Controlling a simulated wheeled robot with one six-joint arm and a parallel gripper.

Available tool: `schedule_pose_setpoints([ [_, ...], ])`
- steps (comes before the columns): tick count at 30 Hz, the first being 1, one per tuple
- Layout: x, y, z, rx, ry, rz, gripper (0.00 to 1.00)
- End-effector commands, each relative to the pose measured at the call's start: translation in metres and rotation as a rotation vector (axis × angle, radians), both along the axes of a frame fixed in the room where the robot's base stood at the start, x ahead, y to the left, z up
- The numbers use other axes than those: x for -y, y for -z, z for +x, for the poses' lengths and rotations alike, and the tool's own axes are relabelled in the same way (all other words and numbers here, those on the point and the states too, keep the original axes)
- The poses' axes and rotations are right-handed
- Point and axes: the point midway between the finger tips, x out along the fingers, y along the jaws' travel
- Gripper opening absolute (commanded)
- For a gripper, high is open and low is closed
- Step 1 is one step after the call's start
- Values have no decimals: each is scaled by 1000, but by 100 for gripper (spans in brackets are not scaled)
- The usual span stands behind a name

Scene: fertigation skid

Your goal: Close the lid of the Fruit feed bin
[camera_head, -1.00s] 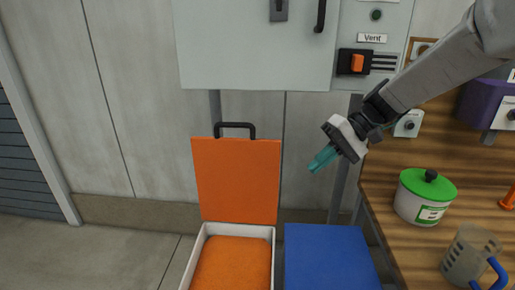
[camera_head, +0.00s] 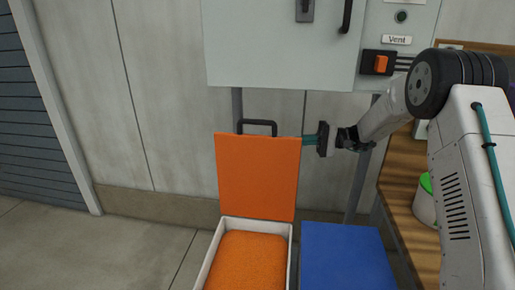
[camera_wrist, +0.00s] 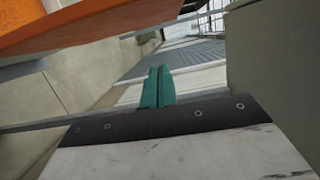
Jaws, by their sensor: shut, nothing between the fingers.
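The orange lid (camera_head: 257,178) stands open and upright at the back of a white bin (camera_head: 211,262) filled with orange material (camera_head: 247,262). No label on this bin shows. A dark handle (camera_head: 258,124) sits on the lid's top edge. My gripper (camera_head: 308,140) is shut and empty, pointing left, at the lid's upper right corner; I cannot tell whether it touches. In the wrist view the teal fingers (camera_wrist: 157,88) are together, with the orange lid (camera_wrist: 110,22) above and to the left of them.
A bin with a closed blue lid (camera_head: 345,256) stands right of the orange one. A grey cabinet (camera_head: 270,50) hangs on the wall behind, above the lid. A wooden bench (camera_head: 401,200) with a green-lidded pot (camera_head: 425,205) is on the right. Bare floor lies left.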

Motion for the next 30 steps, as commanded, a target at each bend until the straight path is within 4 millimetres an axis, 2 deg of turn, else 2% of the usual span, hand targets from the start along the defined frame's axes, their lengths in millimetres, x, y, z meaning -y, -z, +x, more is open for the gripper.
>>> schedule_pose_setpoints([
  [4, -3, 1, 6, 0, 6, 28, 0],
  [8, -20, 0, 5, 0, 4, 29, 0],
  [19, -99, 0, 0, 0, 3, 27, 0],
  [24, -102, -2, -24, 1, 6, 27, 0],
  [30, -105, -2, -37, 1, 6, 27, 0],
])
